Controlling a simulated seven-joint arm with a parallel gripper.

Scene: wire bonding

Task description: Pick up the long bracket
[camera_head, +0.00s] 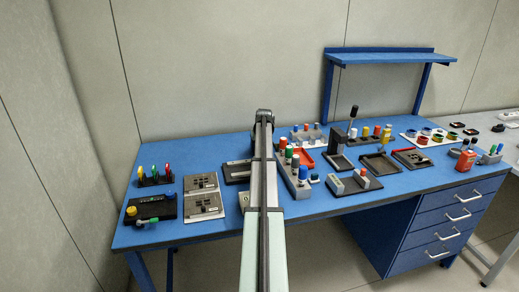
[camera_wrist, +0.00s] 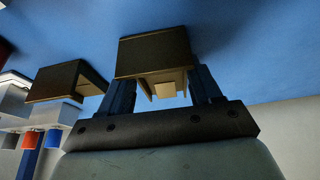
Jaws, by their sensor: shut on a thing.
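In the wrist view my gripper (camera_wrist: 162,96) is shut, with its two dark blue fingers on either side of a dark brown, bracket-shaped piece, the long bracket (camera_wrist: 153,52). A paler tan part of it shows between the fingers. Its full length is hard to judge from this angle. A second, similar dark bracket-shaped piece (camera_wrist: 62,78) is just to the left, apart from the fingers. In the head view my arm covers the gripper and the held piece.
The blue workbench (camera_head: 225,222) holds black and grey fixture plates (camera_head: 203,196) left of my arm. Right of it stand a grey block with coloured caps (camera_head: 300,184), dark trays (camera_head: 380,165) and a raised blue shelf (camera_head: 390,57).

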